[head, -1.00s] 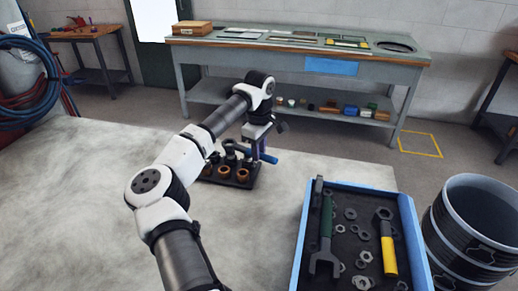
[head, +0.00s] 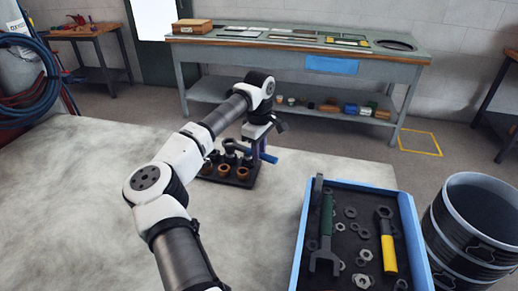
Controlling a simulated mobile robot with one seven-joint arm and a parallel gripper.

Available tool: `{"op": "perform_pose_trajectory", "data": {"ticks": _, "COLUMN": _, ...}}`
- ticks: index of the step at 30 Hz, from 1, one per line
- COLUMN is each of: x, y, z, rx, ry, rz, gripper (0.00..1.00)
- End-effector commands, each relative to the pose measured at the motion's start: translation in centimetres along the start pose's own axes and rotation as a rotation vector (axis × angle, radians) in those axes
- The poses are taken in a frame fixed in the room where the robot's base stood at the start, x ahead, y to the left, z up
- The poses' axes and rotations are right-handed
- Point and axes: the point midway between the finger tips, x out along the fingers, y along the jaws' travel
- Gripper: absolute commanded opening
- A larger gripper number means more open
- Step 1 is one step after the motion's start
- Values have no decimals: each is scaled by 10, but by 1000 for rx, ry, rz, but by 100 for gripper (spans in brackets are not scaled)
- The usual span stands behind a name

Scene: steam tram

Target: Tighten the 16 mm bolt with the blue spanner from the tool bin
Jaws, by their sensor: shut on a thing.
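My gripper (head: 261,151) is at the far side of the pale table, beside a dark block (head: 240,182) that carries several brown rings and dark fittings. It is shut on the blue spanner (head: 284,158), whose blue handle sticks out to the right of the fingers. The 16 mm bolt cannot be singled out. The tool bin (head: 300,245), a blue-rimmed tray, stands at the right front with a green spanner (head: 326,225) and a yellow-handled spanner (head: 388,250).
Several loose nuts (head: 362,255) lie in the bin. A dark ribbed drum (head: 450,250) stands right of it. The pale table (head: 70,210) is bare on the left. A workbench (head: 300,50) stands against the back wall, across open floor.

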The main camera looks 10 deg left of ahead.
Motion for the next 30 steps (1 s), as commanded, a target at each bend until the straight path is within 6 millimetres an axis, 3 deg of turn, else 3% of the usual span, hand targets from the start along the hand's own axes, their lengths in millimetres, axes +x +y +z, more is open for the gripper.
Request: {"op": "perform_pose_trajectory", "data": {"ticks": 30, "x": 10, "y": 0, "z": 0, "rx": 0, "ry": 0, "rz": 0, "gripper": 0}}
